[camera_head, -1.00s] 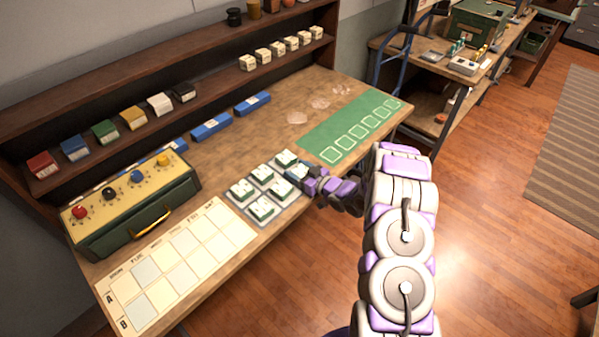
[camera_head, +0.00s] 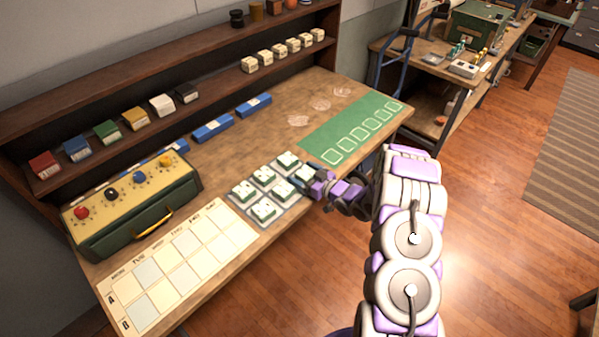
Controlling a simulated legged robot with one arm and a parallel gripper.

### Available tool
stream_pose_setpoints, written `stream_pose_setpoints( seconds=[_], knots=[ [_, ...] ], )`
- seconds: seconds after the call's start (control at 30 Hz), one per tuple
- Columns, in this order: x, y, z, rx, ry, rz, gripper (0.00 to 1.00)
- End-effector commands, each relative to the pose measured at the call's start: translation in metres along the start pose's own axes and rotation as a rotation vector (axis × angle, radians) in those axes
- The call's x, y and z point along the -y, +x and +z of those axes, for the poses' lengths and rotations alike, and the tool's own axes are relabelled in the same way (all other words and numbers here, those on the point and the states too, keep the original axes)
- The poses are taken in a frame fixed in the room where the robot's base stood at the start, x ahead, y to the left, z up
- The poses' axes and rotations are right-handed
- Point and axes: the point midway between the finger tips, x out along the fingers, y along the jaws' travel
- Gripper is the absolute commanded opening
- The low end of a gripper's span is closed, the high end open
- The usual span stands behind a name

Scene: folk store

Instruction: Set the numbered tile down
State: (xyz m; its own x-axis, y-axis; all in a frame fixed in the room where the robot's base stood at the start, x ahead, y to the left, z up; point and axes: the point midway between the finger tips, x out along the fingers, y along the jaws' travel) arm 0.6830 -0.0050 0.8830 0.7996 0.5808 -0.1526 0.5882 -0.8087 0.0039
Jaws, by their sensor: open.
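Several white-topped tiles with green bases (camera_head: 264,210) sit on a grey tray (camera_head: 279,220) near the front edge of the wooden table. The marks on the tiles are too small to read. My gripper (camera_head: 308,181) is open, low at the tray's right end. It is right beside the tile at that end (camera_head: 304,173), which it partly hides. I cannot tell whether the fingers touch this tile. A green mat with a row of outlined squares (camera_head: 318,137) lies to the right, its squares empty.
A cream grid card (camera_head: 187,243) lies at the front left, below a box with coloured knobs (camera_head: 130,203). Blue racks (camera_head: 212,127) stand along the back. A shelf (camera_head: 215,78) holds coloured boxes and white blocks. Bare table lies between the racks and tray.

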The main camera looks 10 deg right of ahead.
Motion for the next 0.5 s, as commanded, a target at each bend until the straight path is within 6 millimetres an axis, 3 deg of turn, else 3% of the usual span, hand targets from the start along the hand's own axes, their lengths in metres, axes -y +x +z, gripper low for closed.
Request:
stream_pose_setpoints(
  seconds=[0.2, 0.5],
  knots=[
    [-0.003, -0.045, -0.001, 0.003, 0.003, 0.006, 0.92],
    [0.002, -0.087, -0.002, 0.004, -0.002, 0.004, 0.92]
  ],
)
